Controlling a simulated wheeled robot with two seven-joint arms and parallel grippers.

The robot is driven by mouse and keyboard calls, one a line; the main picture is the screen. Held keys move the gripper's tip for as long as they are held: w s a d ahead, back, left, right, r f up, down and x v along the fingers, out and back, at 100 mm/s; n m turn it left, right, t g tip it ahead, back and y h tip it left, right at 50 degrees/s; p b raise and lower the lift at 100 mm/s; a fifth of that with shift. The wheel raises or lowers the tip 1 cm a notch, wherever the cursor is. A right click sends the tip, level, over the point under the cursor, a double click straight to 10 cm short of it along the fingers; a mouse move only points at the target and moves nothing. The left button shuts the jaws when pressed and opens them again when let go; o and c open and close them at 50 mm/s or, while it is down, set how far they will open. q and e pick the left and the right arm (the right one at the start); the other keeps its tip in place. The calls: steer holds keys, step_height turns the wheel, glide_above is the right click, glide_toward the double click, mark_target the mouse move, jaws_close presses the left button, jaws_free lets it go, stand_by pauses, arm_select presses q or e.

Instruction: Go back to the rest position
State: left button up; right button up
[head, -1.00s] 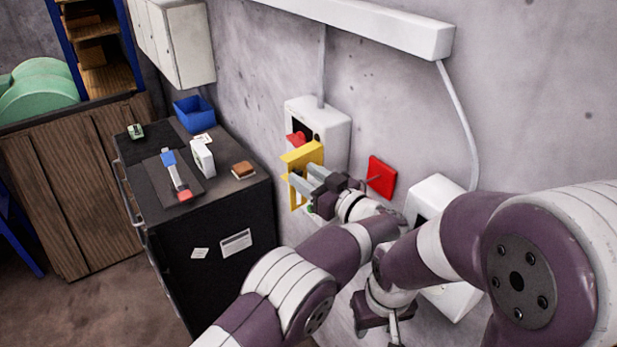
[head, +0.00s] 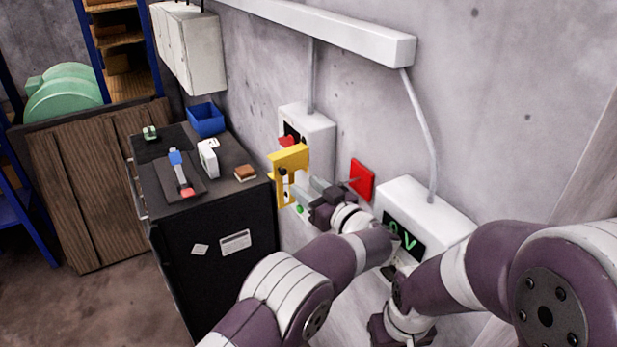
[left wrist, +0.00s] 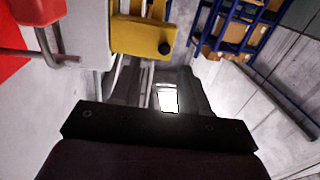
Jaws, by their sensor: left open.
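My left gripper (head: 300,188) is in the middle of the head view, close to the yellow bracket (head: 289,160) on the front of a white wall box (head: 318,135). Its jaws are open, and nothing shows between them. In the left wrist view the open fingers (left wrist: 165,85) point past the yellow bracket (left wrist: 140,38), which lies just above them. A red handle or knob (head: 287,141) shows beside the bracket. My right arm (head: 405,300) comes in from the right; its gripper is low and partly cut off, so its jaws are unclear.
A black cabinet (head: 225,265) stands left of the wall box, with a blue bin (head: 206,119) and small items on top. A red wall plate (head: 362,180) and a white box with a green-lit display (head: 402,233) are to the right.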

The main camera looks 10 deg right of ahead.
arm_select(q)
steer(key=w+a+m+h, duration=0.1)
steer(key=a+h, duration=0.1)
steer(key=w+a+m+h+b, duration=0.1)
steer(key=a+m+h, duration=0.1)
steer(key=h, duration=0.1)
steer(key=w+a+m+h+b, duration=0.1)
steer(key=a+m+h, duration=0.1)
steer(key=h, duration=0.1)
steer(key=shift+a+r+t, duration=0.1)
steer(key=shift+r+t, duration=0.2)
steer(key=s+a+f+g, duration=0.5)
steer(key=s+a, duration=0.1)
steer(key=s, duration=0.5)
steer(key=s+a+f+m+g+h+b, duration=0.1)
steer(key=s+a+f+g, duration=0.3)
steer(key=s+a, duration=0.3)
steer(key=s+a+f+g+b, duration=0.1)
steer(key=s+a+f+g, duration=0.4)
steer(key=s, duration=1.2)
steer(key=shift+s+a+f+m+g+h, duration=0.15)
steer(key=shift+a+f+m+g+h, duration=0.15)
steer(key=shift+a+f, duration=0.6)
steer(key=shift+d, duration=0.2)
